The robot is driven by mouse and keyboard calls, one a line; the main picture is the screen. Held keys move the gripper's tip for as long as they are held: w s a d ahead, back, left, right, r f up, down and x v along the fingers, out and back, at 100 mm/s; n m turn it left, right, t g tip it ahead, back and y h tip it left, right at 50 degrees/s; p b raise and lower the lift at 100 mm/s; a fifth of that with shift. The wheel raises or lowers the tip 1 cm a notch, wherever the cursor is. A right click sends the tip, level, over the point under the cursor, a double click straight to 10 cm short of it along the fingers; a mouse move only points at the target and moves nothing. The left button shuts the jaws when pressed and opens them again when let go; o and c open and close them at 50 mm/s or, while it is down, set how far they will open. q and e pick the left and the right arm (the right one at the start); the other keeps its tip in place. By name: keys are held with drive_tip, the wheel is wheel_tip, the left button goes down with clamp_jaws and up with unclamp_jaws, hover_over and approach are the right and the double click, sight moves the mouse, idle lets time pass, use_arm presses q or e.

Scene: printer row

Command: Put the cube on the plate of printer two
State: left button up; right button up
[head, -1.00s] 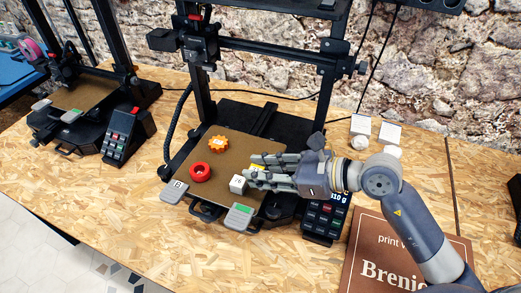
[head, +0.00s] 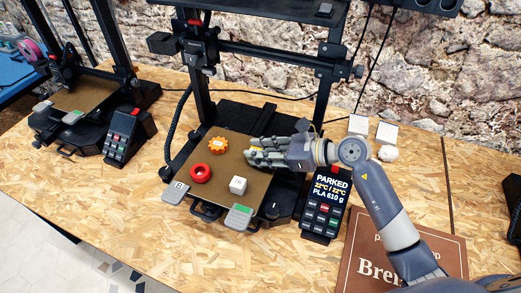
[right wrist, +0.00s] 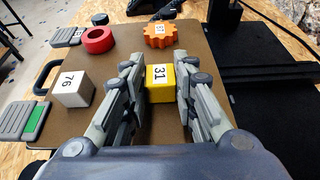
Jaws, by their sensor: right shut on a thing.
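My right gripper (head: 262,154) is over the brown plate (head: 229,166) of the middle printer. In the right wrist view its fingers (right wrist: 162,95) are shut on a yellow cube (right wrist: 160,77) marked 31. The cube is hidden by the fingers in the head view. I cannot tell whether it touches the plate (right wrist: 120,62). A white cube (head: 238,185) marked 76 rests near the plate's front edge, apart from the gripper; it also shows in the right wrist view (right wrist: 72,88). My left gripper is not in view.
A red ring (head: 200,173) and an orange gear (head: 217,145) lie on the plate's left part. Two clips (head: 175,192) (head: 239,217) sit at its front edge. A control panel (head: 325,204) reading PARKED stands right. Another printer (head: 75,110) stands left.

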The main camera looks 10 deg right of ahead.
drive_tip(key=shift+f, duration=0.15)
drive_tip(key=o, duration=0.8)
drive_tip(key=shift+o, duration=0.2)
drive_tip(key=shift+r, duration=0.2)
drive_tip(key=shift+s+d, duration=0.1)
drive_tip(key=shift+d, duration=0.1)
drive_tip(key=b+v, duration=0.2)
drive_tip(key=v, duration=0.9)
drive_tip(key=shift+d+r, duration=0.2)
drive_tip(key=shift+d, duration=0.05)
